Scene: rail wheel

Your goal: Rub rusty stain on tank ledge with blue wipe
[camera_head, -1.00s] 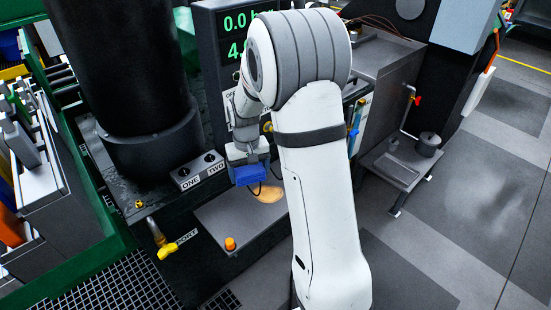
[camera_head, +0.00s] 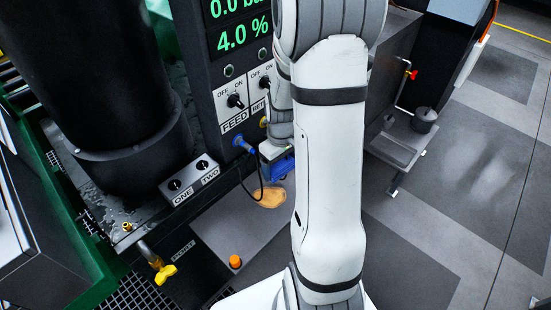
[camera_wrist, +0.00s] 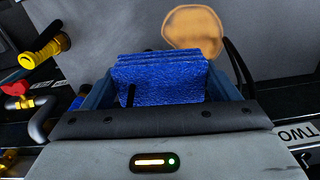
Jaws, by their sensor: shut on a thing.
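The blue wipe (camera_wrist: 160,80) is a folded textured pad held between the jaws of my gripper (camera_wrist: 165,95) in the wrist view. In the head view the wipe (camera_head: 283,168) shows as a small blue patch, partly hidden by my arm. The rusty stain (camera_head: 266,196) is an orange-brown round patch on the grey tank ledge (camera_head: 225,225). In the wrist view the stain (camera_wrist: 194,30) lies just beyond the wipe's far edge, at the upper right. The wipe is close to the stain; I cannot tell whether it touches the ledge.
An orange knob (camera_head: 235,261) stands on the ledge's front part. A black cable loops down beside the stain from the FEED panel (camera_head: 236,102). A ONE/TWO switch box (camera_head: 190,181) and a yellow-handled valve (camera_head: 164,272) are at the left. My arm covers the ledge's right side.

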